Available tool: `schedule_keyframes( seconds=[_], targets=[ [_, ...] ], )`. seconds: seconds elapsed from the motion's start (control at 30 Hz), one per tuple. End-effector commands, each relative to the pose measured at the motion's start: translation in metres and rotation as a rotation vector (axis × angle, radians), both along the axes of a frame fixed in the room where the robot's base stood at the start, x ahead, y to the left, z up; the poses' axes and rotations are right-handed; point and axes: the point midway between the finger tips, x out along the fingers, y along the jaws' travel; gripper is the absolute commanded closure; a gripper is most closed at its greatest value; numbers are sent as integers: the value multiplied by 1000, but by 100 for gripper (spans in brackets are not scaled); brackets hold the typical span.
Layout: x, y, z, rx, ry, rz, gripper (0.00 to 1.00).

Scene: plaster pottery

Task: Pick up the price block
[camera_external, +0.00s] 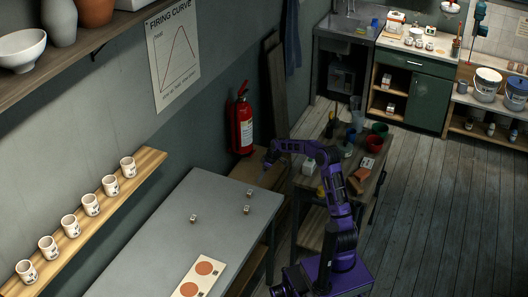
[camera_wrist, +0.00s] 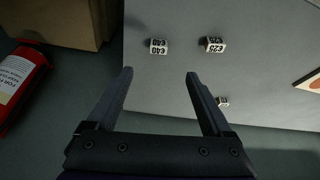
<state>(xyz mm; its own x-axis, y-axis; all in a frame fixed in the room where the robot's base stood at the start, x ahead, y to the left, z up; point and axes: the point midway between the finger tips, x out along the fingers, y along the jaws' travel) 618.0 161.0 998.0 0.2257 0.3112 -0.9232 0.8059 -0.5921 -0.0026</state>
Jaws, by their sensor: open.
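Three small white price blocks lie apart on the grey table (camera_external: 165,250). In the wrist view one block (camera_wrist: 158,46) reads 40, another (camera_wrist: 213,44) reads 25, and a third (camera_wrist: 223,102) lies nearer the table's edge, its print too small to read. They also show in the external view as a back block (camera_external: 249,193), one just in front (camera_external: 246,208) and one to the left (camera_external: 193,218). My gripper (camera_wrist: 160,74) is open and empty, its fingers apart; the 40 block appears beyond the fingertips. In the external view my gripper (camera_external: 268,163) is above the table's far end.
A board with round tiles (camera_external: 203,276) lies at the table's near end. A shelf of mugs (camera_external: 91,205) runs along the wall. Much of the tabletop is bare.

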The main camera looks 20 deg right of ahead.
Motion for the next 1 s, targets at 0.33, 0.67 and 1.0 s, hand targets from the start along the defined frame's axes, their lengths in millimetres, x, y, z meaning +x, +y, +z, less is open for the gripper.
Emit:
schedule_keyframes(
  seconds=[0.33, 0.67, 1.0],
  targets=[
    [17, 24, -72, -1, 2, 0, 15],
    [25, 34, -99, -3, 0, -1, 15],
    [39, 49, -138, -2, 0, -2, 15]
  ],
)
